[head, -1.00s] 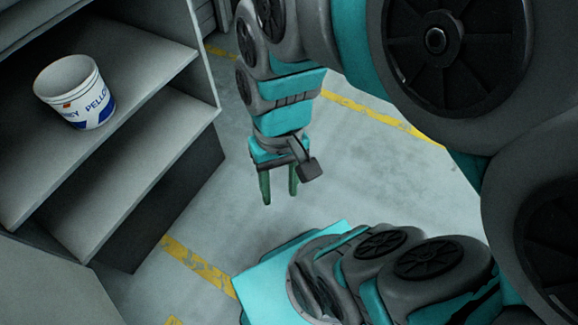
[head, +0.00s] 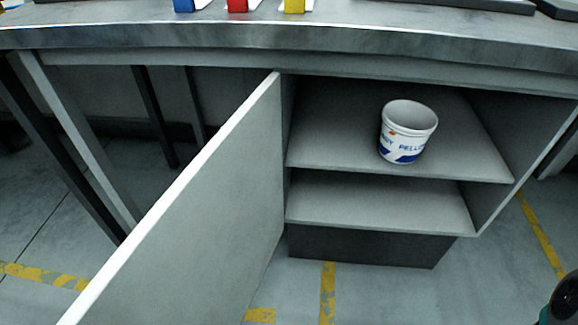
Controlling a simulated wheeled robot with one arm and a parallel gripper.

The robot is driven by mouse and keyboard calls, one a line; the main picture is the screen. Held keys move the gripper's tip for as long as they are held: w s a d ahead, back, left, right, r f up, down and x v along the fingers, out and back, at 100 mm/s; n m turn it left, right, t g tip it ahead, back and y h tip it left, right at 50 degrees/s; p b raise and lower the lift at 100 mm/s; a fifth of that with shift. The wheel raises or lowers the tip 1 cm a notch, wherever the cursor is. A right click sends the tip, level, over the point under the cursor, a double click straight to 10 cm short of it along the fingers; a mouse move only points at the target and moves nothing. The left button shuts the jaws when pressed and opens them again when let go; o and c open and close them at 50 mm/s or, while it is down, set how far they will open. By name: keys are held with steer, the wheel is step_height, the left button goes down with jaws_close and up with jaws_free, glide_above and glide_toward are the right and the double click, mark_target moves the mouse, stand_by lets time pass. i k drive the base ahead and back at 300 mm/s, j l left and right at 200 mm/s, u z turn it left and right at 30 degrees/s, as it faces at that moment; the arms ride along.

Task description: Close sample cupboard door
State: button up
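The sample cupboard (head: 470,205) stands under a grey workbench. Its grey door (head: 200,215) stands wide open, swung out toward me from the cupboard's left side. Inside, a white bucket with blue lettering (head: 405,138) stands upright on the upper shelf. The lower shelf (head: 380,205) looks empty. My gripper is outside the head view at this moment. Only a small dark and teal piece of my own body shows at the bottom right corner.
The workbench top (head: 330,32) carries blue, red and yellow items (head: 238,5) at its back edge. Bench legs (head: 75,140) stand left of the door. The floor before the cupboard (head: 400,290) is clear, with yellow marking stripes (head: 327,290).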

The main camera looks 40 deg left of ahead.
mark_target(201, 255)
steer(key=k+j+u, duration=0.45)
steer(key=k+j, duration=0.95)
steer(key=j, duration=0.15)
steer(key=k+j+u, duration=0.1)
steer(key=j, duration=0.15)
steer(key=k+j+u, duration=0.1)
steer(key=k+j, duration=0.15)
steer(key=j, duration=0.15)
steer(key=k+j+u, duration=0.1)
steer(key=k+j, duration=0.15)
steer(key=k+j+u, duration=0.1)
steer(key=j, duration=0.45)
steer(key=k+z, duration=0.15)
steer(key=j+u, duration=0.2)
steer(key=k+l, duration=0.05)
steer(key=l, duration=0.05)
